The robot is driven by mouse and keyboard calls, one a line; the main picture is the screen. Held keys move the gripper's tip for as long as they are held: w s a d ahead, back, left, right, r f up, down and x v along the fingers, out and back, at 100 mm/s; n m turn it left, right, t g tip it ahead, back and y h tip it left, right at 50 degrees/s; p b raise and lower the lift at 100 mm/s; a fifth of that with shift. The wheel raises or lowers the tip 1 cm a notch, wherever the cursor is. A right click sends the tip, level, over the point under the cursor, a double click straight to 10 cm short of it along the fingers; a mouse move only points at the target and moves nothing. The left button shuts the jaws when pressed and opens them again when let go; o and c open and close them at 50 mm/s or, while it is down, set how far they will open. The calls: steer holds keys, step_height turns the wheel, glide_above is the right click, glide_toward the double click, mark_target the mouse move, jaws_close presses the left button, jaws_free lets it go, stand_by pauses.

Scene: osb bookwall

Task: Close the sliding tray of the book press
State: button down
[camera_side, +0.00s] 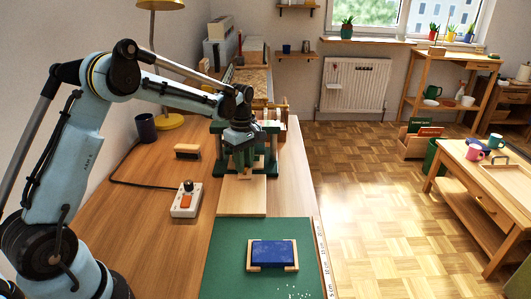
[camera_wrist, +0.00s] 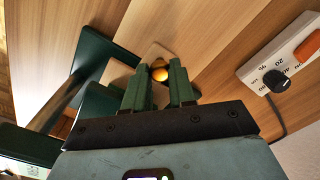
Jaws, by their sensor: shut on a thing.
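The book press (camera_side: 217,165) has a dark green frame and stands on the wooden bench, in the middle of the side view. A pale wooden board, which looks like its sliding tray (camera_side: 242,198), sticks out of the press toward the camera. My gripper (camera_side: 244,166) is low at the front of the press, above the inner part of the board. In the wrist view its two green fingers (camera_wrist: 160,78) stand on either side of a round brass knob (camera_wrist: 159,73) and are shut on it. The knob sits by a pale wooden piece (camera_wrist: 155,52). The arm hides much of the press.
A green mat (camera_side: 225,255) with a blue book (camera_side: 272,252) in a wooden holder lies in front of the board. A white control box (camera_side: 187,201) with a cable, a brush (camera_side: 187,151) and a dark mug (camera_side: 146,127) are on the left. Bare bench lies between them.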

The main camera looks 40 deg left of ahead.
steer(key=c, duration=0.9)
jaws_free()
steer(key=shift+w+a, duration=0.15)
steer(key=shift+a, duration=0.05)
steer(key=shift+c, duration=0.2)
